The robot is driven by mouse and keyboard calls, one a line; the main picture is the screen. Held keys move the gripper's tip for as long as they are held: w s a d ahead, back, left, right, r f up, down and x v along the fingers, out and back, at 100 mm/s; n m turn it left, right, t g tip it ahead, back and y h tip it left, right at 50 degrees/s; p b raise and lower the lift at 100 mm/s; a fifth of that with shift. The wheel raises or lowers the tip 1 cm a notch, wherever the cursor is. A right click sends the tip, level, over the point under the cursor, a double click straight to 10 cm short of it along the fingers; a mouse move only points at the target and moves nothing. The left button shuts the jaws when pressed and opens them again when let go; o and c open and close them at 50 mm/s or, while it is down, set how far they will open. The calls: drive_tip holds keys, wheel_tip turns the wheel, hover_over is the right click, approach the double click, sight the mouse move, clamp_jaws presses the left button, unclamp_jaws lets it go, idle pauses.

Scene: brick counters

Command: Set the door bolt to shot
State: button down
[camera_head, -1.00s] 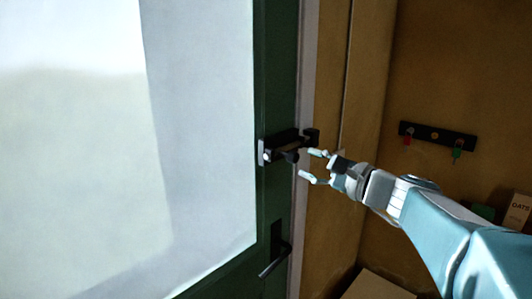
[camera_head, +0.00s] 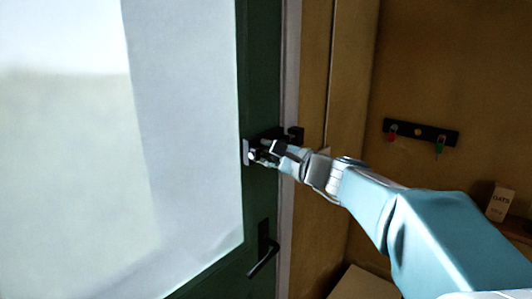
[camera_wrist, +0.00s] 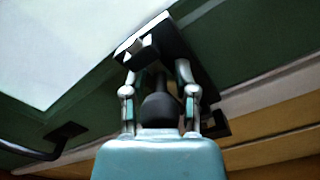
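The black door bolt (camera_head: 262,137) is mounted on the green door's edge beside the glass. Its keeper (camera_head: 296,134) is on the frame to the right. In the wrist view the bolt's black plate (camera_wrist: 180,52) runs diagonally, with a pale metal end (camera_wrist: 140,46) at upper left. My gripper (camera_head: 264,152) is at the bolt, in front of its lower side.
A black lever handle (camera_head: 264,258) is on the door below the bolt. A key rack (camera_head: 420,131) with red and green items hangs on the right wall. An oats box (camera_head: 500,203) stands on a shelf at right.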

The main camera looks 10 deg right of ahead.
drive_tip(key=w+d, duration=0.2)
drive_tip(key=d, duration=0.1)
drive_tip(key=shift+w+f, duration=0.15)
drive_tip(key=c, duration=0.7)
unclamp_jaws()
drive_tip(key=shift+d, duration=0.1)
drive_tip(key=shift+w, duration=0.1)
drive_tip(key=shift+d, duration=0.15)
drive_tip(key=v, duration=1.2)
